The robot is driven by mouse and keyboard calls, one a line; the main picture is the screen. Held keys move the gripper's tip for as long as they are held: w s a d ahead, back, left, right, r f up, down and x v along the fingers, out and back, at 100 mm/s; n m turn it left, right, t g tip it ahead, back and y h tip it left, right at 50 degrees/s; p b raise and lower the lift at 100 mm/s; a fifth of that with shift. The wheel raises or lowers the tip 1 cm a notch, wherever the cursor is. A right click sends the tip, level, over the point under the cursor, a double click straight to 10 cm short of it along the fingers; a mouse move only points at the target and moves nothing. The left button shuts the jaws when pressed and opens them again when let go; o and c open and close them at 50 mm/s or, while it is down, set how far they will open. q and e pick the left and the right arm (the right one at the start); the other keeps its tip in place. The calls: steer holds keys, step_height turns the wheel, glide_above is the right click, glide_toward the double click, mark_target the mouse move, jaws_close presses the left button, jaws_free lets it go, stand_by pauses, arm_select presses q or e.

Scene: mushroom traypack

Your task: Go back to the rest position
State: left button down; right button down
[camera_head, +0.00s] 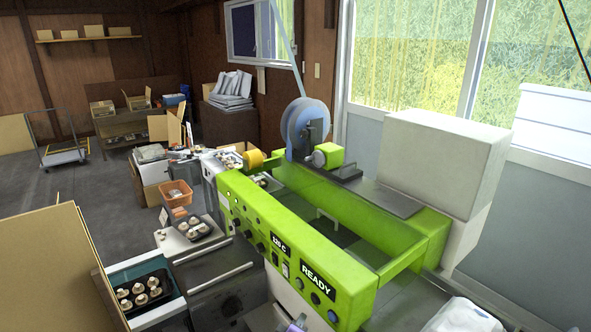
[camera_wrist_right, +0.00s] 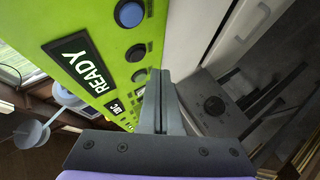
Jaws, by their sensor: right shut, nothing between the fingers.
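My right gripper (camera_head: 298,324) shows only as a small purple and grey piece at the bottom edge of the head view, in front of the green machine (camera_head: 290,255). In the right wrist view its two grey fingers (camera_wrist_right: 162,88) are pressed together with nothing between them. They point along the machine's front panel, which carries a READY display and round buttons; whether they touch it I cannot tell. My left gripper is in neither view.
A black tray of mushrooms (camera_head: 143,309) lies at lower left beside a cardboard box (camera_head: 60,265). Another mushroom tray (camera_head: 214,236) sits left of the machine, near an orange basket (camera_head: 177,197). A white box (camera_head: 440,160) stands behind the machine. Open floor lies at far left.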

steer(key=s+d+m+g, duration=0.4)
steer(key=s+d+m, duration=0.1)
steer(key=s+d, duration=0.8)
steer(key=s+d+m+g+y, duration=0.1)
steer(key=s+m, duration=0.1)
steer(key=s, duration=0.4)
steer(key=s+d+f+m+g+y, duration=0.1)
steer(key=s+m+y, duration=0.1)
steer(key=s, duration=0.5)
steer(key=shift+d+m+g, duration=0.3)
steer(key=shift+d+m, duration=0.1)
steer(key=shift+m, duration=0.4)
